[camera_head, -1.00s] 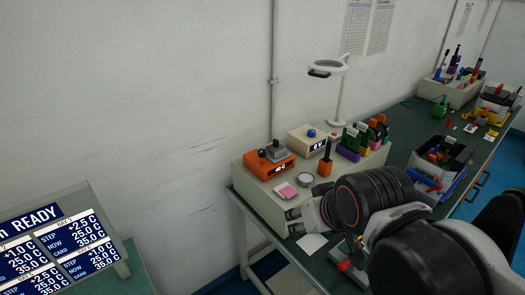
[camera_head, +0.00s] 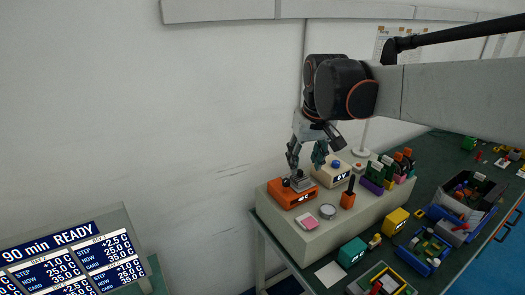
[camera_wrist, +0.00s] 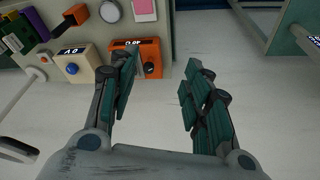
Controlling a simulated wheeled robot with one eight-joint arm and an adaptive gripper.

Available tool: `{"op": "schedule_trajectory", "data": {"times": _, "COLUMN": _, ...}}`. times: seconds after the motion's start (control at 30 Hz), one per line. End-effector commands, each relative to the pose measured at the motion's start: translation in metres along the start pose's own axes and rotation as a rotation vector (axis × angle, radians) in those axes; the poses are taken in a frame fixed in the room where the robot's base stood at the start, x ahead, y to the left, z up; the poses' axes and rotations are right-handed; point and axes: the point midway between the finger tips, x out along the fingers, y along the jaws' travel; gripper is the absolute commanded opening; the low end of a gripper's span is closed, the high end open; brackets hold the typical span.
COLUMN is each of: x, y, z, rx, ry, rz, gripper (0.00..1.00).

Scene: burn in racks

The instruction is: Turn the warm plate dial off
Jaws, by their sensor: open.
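The warm plate appears to be the orange box (camera_head: 287,197) with a lit display, at the left end of the pale bench riser. A grey metal block (camera_head: 301,183) sits on it beside a small dark knob (camera_head: 286,182). In the wrist view the orange box (camera_wrist: 154,50) is at the top, with a round black dial (camera_wrist: 149,68) on it. My gripper (camera_head: 306,160) hangs above the orange box, fingers apart and empty. In the wrist view my gripper (camera_wrist: 160,75) has its left finger overlapping the box's left side; contact cannot be told. The dial's setting is too small to read.
A cream box with a blue knob (camera_head: 331,175) stands right beside the orange box. An orange holder with a black handle (camera_head: 348,196), a round grey disc (camera_head: 327,211) and a pink pad (camera_head: 308,222) are near.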

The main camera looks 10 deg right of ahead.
Motion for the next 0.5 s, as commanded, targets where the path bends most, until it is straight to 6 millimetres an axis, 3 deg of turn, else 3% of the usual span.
{"op": "schedule_trajectory", "data": {"times": 0.03, "x": 0.001, "y": 0.001, "z": -0.016, "rx": -0.003, "ry": -0.019, "rz": -0.001, "gripper": 0.45}}
{"op": "schedule_trajectory", "data": {"times": 0.2, "x": 0.015, "y": 0.004, "z": -0.056, "rx": -0.015, "ry": -0.084, "rz": -0.006, "gripper": 0.45}}
{"op": "schedule_trajectory", "data": {"times": 0.5, "x": 0.055, "y": 0.009, "z": -0.117, "rx": -0.038, "ry": -0.198, "rz": -0.017, "gripper": 0.45}}
